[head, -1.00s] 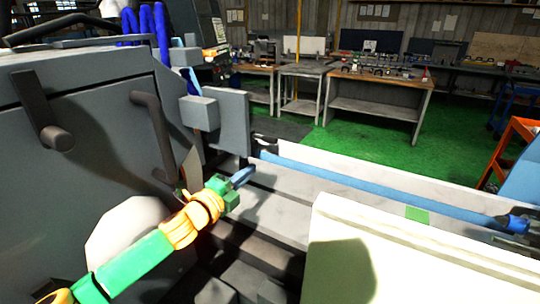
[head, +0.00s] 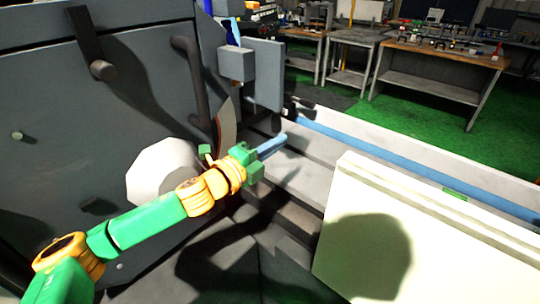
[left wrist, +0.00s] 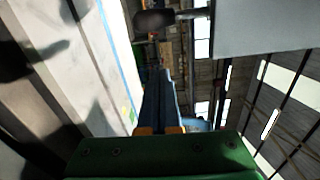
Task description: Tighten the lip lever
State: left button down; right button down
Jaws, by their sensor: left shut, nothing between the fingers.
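My left gripper (head: 274,147) has blue fingers, shut and empty, at the end of my green and orange arm. It is in front of the grinder's grey body (head: 60,150), below and slightly right of a grey block and plate (head: 264,75). In the left wrist view the shut fingers (left wrist: 160,95) point toward a dark rounded knob (left wrist: 155,20) on a short grey rod beside a grey plate (left wrist: 260,25). The knob appears apart from the fingertips. I cannot tell for certain which part is the lip lever. My right gripper is not in view.
Dark bar handles (head: 190,75) stick out from the grinder body at the left. A pale cover (head: 400,235) stands at the front right. A blue rail (head: 420,175) runs along the machine bed. Workbenches (head: 440,65) stand behind on green floor.

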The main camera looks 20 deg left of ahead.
pick_arm(q)
jog(key=s+d+f+n+g+y+b, duration=0.1)
jog(key=s+f+n+g+y, duration=0.1)
jog(key=s+f+n, duration=0.55)
jog(key=s+f+n+g+y, duration=0.2)
jog(key=s+f+n+y, duration=0.15)
jog(key=f, duration=0.65)
jog(key=s+a+f+n+g+y, duration=0.1)
jog(key=s+f+n+g, duration=0.4)
jog(key=s, duration=0.4)
jog(key=s+a+f+n+g, duration=0.2)
jog(key=s+f+n+g, duration=0.25)
jog(key=s+f, duration=0.7)
jog(key=f, duration=1.1)
jog(key=s+a+f+g, duration=0.1)
jog(key=s+f+g, duration=0.1)
jog(key=s+f, duration=1)
jog(key=shift+s+a, duration=0.4)
jog(key=shift+s, duration=0.1)
